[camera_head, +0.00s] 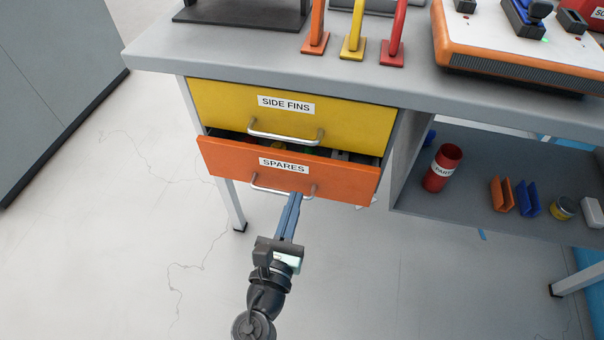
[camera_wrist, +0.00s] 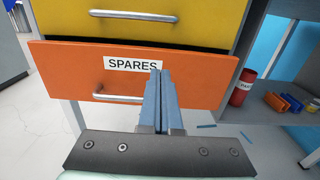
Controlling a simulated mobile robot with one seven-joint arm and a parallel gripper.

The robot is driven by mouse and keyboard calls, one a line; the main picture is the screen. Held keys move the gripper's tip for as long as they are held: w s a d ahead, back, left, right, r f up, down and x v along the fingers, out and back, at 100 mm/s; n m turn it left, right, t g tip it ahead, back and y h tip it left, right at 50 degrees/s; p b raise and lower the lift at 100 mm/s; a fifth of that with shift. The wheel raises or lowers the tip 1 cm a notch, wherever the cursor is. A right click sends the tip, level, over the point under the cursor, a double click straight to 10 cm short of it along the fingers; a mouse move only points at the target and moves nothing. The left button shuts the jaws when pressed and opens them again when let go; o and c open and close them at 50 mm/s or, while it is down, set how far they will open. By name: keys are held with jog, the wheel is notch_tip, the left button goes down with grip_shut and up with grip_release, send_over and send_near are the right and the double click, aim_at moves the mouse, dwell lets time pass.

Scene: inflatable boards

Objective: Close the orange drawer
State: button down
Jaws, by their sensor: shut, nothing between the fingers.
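The orange drawer (camera_head: 335,181) labelled SPARES is partly open under the yellow SIDE FINS drawer. Its front stands out from the desk, and a dark gap with some contents shows above it. It has a silver bar handle (camera_head: 268,190). In the wrist view the orange drawer (camera_wrist: 75,75) fills the middle, with its handle (camera_wrist: 112,98) left of the fingers. My gripper (camera_head: 294,200) is shut and empty, its blue fingers pointing at the drawer front near the handle's right end. The fingertips (camera_wrist: 159,75) overlap the label in the wrist view. I cannot tell whether they touch the drawer.
The yellow drawer (camera_head: 350,122) above looks shut. The grey desk (camera_head: 220,55) bears colored stands and an orange-edged unit (camera_head: 500,60). A lower shelf (camera_head: 450,202) at right holds a red can (camera_head: 442,170) and small items. The floor in front is clear.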

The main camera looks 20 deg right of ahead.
aim_at(307, 162)
jog(key=b+x, duration=0.1)
jog(key=x, duration=0.6)
jog(key=shift+w, duration=0.15)
jog(key=shift+d, duration=0.1)
jog(key=x, duration=0.4)
jog(key=shift+w+b, duration=0.1)
jog(key=shift+b, duration=0.3)
jog(key=shift+d+r, duration=0.15)
jog(key=shift+r, duration=0.1)
